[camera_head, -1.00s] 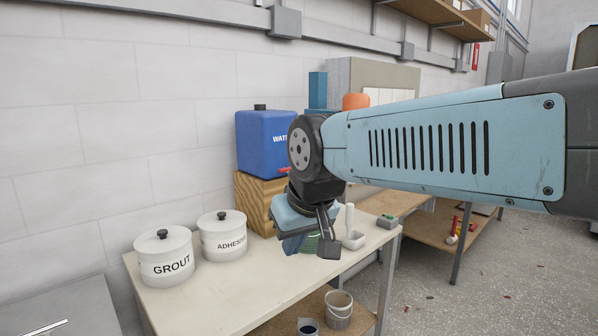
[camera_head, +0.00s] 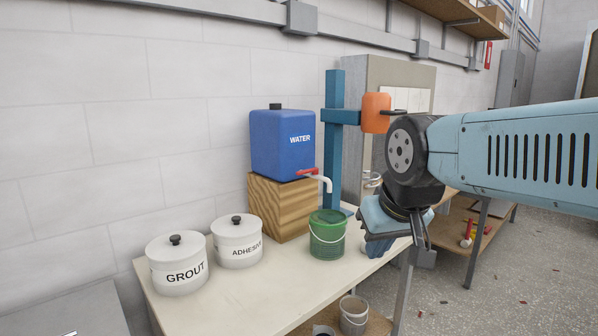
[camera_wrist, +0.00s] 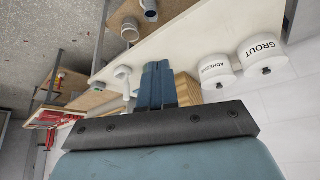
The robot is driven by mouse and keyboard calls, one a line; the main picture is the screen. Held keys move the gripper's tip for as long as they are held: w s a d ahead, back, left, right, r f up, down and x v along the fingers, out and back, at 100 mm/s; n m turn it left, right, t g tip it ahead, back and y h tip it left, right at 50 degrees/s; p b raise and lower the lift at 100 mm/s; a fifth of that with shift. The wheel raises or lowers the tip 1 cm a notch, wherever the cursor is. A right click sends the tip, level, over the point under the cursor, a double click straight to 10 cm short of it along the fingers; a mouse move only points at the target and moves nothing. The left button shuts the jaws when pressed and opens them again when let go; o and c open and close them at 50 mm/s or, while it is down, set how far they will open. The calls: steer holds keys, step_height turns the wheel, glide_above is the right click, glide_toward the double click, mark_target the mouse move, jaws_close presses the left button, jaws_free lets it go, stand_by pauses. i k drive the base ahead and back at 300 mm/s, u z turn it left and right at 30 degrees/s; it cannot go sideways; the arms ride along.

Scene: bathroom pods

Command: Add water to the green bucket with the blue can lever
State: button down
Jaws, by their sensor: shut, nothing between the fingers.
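The blue water can (camera_head: 283,142) stands on a wooden block on the bench. Its red lever (camera_head: 309,172) sits on top of a white spout at the can's lower right. The green bucket (camera_head: 327,236) stands upright on the bench, near and below the spout's end; I cannot tell whether it holds water. My gripper (camera_head: 378,250) is to the right of the bucket, apart from it, near the bench's right edge. In the wrist view its fingers (camera_wrist: 156,86) are together with nothing between them. The bucket and lever are not clearly visible in the wrist view.
The wooden block (camera_head: 280,207) bears the can. White grout (camera_head: 178,266) and adhesive (camera_head: 237,243) pots stand to the left. A blue post (camera_head: 333,100) with an orange piece (camera_head: 376,112) rises behind the bucket. Pails (camera_head: 353,313) sit on the lower shelf. The bench front is clear.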

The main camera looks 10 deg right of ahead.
mark_target(315, 171)
steer(key=u, duration=0.05)
steer(key=k, duration=0.65)
steer(key=z, duration=0.25)
steer(key=i, duration=0.55)
steer(key=z, duration=0.5)
steer(key=i, duration=1)
steer(key=u, duration=0.55)
